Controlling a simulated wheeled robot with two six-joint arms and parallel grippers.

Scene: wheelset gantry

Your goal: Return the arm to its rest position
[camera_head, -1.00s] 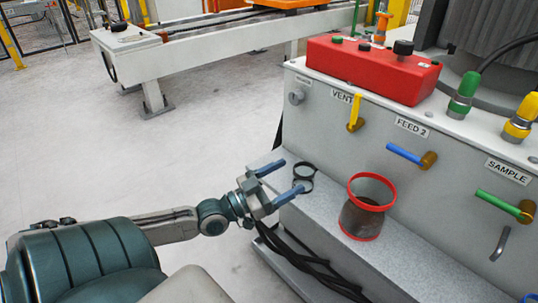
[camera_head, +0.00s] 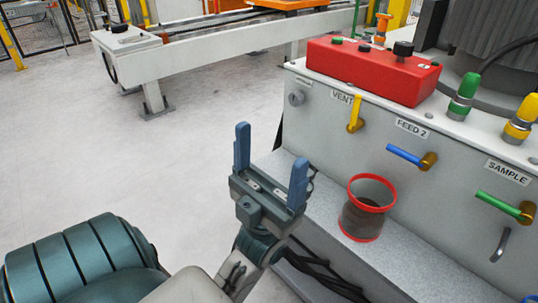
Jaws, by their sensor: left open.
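My left gripper (camera_head: 270,160) is in the head view, left of the grey machine's ledge. Its two blue fingers point up and stand wide apart, with nothing between them. My left arm (camera_head: 245,262) comes up from the bottom of the picture to the gripper. The gripper covers the left end of the ledge and most of the small black rings there. My right gripper does not show.
A red-rimmed cup (camera_head: 362,222) stands on the grey ledge (camera_head: 405,262), right of the gripper. The grey machine (camera_head: 330,130) carries yellow, blue and green valve handles and a red control box (camera_head: 372,70). Black cables (camera_head: 315,275) hang below the ledge. Open floor (camera_head: 120,160) lies to the left.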

